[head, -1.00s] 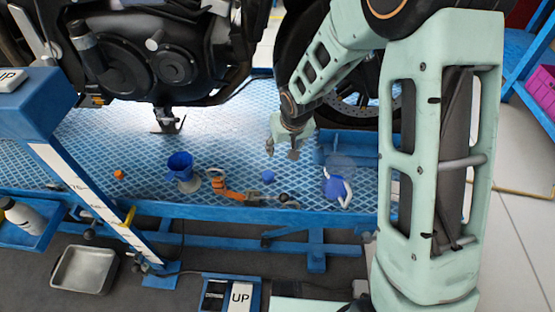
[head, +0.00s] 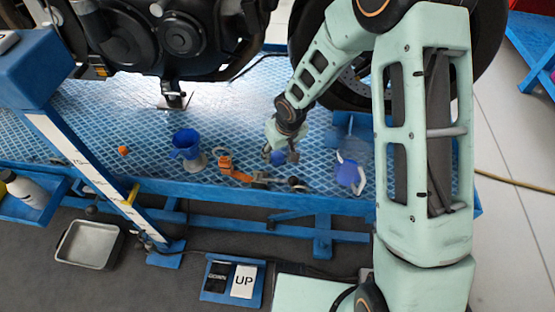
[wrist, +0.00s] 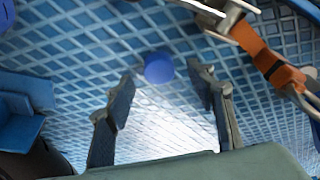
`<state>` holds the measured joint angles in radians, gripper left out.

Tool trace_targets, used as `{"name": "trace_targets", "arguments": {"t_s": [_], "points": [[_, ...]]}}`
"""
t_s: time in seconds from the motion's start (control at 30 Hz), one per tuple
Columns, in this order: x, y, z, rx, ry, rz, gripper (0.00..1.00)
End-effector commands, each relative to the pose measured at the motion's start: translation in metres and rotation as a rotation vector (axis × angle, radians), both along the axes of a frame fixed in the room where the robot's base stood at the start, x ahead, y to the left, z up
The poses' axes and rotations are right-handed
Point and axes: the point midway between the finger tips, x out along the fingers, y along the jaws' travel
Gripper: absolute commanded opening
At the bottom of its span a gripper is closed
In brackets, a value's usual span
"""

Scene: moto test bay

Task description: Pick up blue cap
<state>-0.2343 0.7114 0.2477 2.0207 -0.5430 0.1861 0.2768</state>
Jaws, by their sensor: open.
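The blue cap (wrist: 159,68) lies on the blue patterned lift platform. In the wrist view it is just beyond and between my two open fingertips, with a gap on both sides. In the head view the cap (head: 277,157) shows partly, behind and beside my gripper's fingers. My gripper (head: 283,156) is open and empty, pointing down over the platform close to the cap. It also shows in the wrist view (wrist: 165,85), with one finger to each side. I cannot tell the exact height of the fingertips above the platform.
An orange-handled tool (head: 232,170) lies left of the cap. A blue funnel-like cup (head: 186,144) and a small orange cap (head: 123,150) are farther left. A blue-and-white container (head: 349,174) stands to the right. The motorcycle (head: 150,40) and its wheel are behind.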

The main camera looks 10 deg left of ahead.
Motion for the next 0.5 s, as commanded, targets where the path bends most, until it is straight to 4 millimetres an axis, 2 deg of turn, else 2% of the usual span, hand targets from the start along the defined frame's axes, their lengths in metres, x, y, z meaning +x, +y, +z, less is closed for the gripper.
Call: {"name": "trace_targets", "arguments": {"t_s": [0.03,0.13,0.37,0.5], "points": [[0.001,0.001,-0.013,0.0,0.002,-0.001,0.5],[0.004,0.003,-0.023,0.0,0.001,-0.001,0.5],[0.005,0.003,-0.023,-0.001,0.0,-0.001,0.5],[0.005,0.003,-0.023,-0.001,0.0,-0.001,0.36]]}}
